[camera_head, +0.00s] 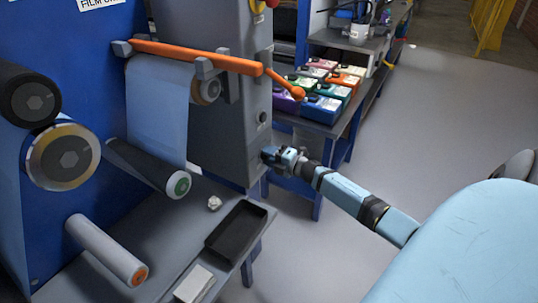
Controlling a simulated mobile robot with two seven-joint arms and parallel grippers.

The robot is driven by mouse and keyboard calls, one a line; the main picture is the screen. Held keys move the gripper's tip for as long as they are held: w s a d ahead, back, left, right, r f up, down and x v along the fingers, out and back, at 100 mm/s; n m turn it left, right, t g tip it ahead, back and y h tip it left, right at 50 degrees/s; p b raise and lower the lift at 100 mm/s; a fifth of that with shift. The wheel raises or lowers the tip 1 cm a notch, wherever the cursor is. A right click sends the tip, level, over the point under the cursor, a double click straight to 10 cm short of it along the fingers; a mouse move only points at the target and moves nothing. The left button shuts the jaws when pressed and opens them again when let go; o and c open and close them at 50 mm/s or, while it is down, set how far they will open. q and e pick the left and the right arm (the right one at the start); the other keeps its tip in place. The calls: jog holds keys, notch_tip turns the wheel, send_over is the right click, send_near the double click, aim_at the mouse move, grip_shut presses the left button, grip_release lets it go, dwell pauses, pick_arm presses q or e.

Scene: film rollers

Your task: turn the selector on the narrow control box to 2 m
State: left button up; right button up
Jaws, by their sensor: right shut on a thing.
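The narrow control box (232,130) is the tall grey box right of the blue machine, in the middle of the head view. My right gripper (270,155) is at the low part of its right-hand face. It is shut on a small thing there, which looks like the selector. The jaws hide the selector, so its pointer and marks cannot be read. A small round dark fitting (262,117) shows on the same face above the gripper. My left gripper is not in view.
A table with several coloured boxes (322,104) stands behind. A black tray (237,229) lies on the front shelf. The floor at right is clear.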

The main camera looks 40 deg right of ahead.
jog(key=o, duration=0.9)
jog(key=p+v, duration=0.1)
jog(key=v, duration=1.2)
jog(key=shift+s+d+p, duration=0.1)
jog(key=shift+s+p, duration=0.2)
jog(key=shift+s, duration=0.1)
